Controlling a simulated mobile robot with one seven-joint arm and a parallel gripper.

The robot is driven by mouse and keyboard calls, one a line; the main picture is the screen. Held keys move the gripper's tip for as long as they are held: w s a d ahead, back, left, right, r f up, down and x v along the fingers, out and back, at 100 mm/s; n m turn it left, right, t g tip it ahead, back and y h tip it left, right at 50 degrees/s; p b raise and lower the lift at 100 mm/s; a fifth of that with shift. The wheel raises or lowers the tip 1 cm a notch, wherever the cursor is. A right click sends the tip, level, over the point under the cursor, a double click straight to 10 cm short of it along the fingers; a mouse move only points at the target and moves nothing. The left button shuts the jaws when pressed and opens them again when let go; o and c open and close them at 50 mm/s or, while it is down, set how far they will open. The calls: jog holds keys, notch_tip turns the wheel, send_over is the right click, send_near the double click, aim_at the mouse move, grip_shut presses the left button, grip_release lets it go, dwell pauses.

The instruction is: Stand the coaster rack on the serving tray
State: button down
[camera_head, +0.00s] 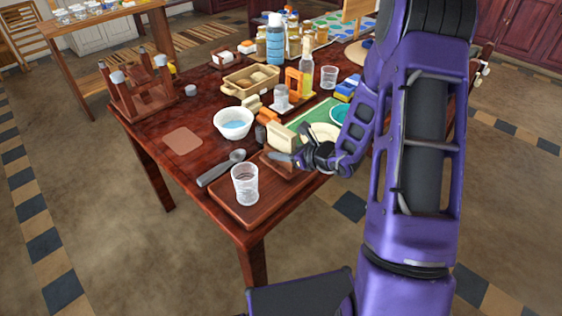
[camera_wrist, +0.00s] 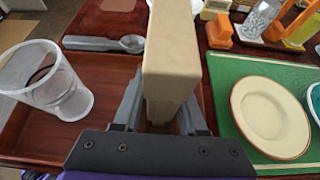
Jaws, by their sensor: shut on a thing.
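The coaster rack appears to be the plain beige block (camera_head: 283,137), which also fills the middle of the wrist view (camera_wrist: 172,50). My gripper (camera_head: 283,158) is shut on it, with one grey finger on each side in the wrist view (camera_wrist: 158,115). The brown wooden serving tray (camera_head: 268,197) lies at the table's near corner, and part of it shows in the wrist view (camera_wrist: 110,75). The rack is by the tray's far right part. I cannot tell whether its underside touches anything.
A grey scoop (camera_head: 220,168) lies along the tray's left edge. A green mat (camera_wrist: 235,75) with a cream plate (camera_wrist: 268,116) is to the right. A white bowl (camera_head: 233,123) and an orange-handled item (camera_head: 293,81) stand farther back. The tray's middle is bare.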

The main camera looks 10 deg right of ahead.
jog(key=shift+f, duration=1.45)
jog(key=shift+f+b, duration=0.25)
jog(key=shift+b, duration=0.2)
jog(key=shift+c, duration=2.3)
grip_release()
jog(key=shift+r, duration=0.2)
jog(key=shift+r+p, duration=0.15)
jog(key=shift+p, duration=0.25)
jog(key=p+v, duration=0.1)
jog(key=v, duration=1.1)
